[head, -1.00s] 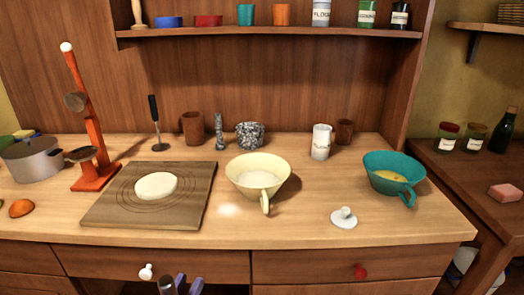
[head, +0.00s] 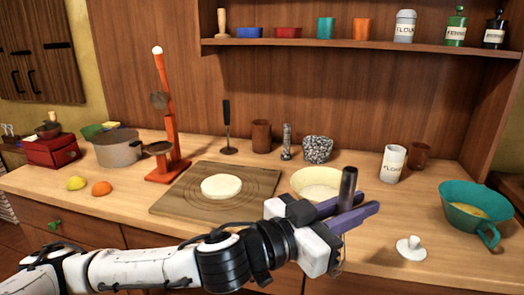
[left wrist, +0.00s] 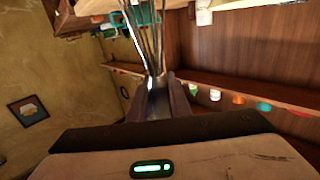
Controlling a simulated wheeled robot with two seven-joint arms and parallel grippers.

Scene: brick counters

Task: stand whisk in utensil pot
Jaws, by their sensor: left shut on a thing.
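My left gripper (head: 352,207) is shut on the whisk, in front of the cream bowl. The whisk's dark handle (head: 347,184) stands up above the purple fingers. Its wires hang below, mostly hidden by the gripper in the head view. In the left wrist view, the wires (left wrist: 147,38) fan out beyond the fingers. I cannot tell which is the utensil pot. The whisk is apart from both. My right gripper is out of view.
The cream bowl (head: 312,181) is partly hidden by my gripper. A shelf (head: 370,45) runs above.

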